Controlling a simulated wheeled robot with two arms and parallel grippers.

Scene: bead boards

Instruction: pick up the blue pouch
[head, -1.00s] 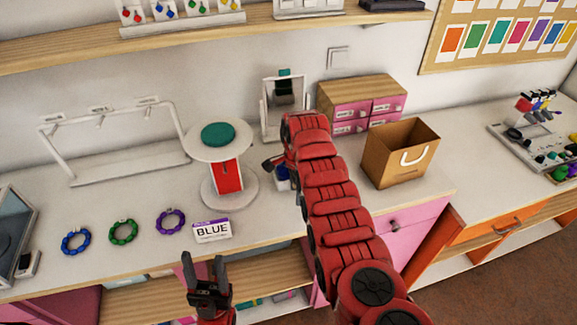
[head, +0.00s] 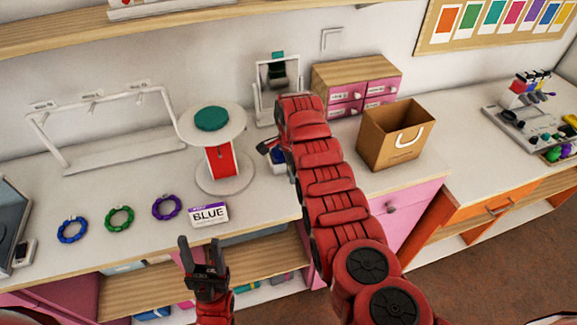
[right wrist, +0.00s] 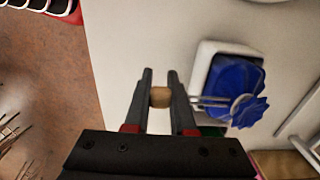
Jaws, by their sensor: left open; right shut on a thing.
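The blue pouch (right wrist: 236,88) sits in a small white tray (right wrist: 203,66) in the right wrist view. Its pale cords run to my right gripper (right wrist: 160,92), which is shut on a tan bead (right wrist: 160,98) at the cords' end. The pouch body is beside the fingers, not between them. In the head view the pouch (head: 278,156) shows only as a bit of blue, mostly hidden by my right arm, with my right gripper (head: 266,148) at its left. My left gripper (head: 200,242) is open and empty, in front of the counter edge.
A BLUE label card (head: 209,214) and blue, green and purple bead rings (head: 167,207) lie left on the counter. A round stand with a teal top (head: 212,119) is left of the pouch.

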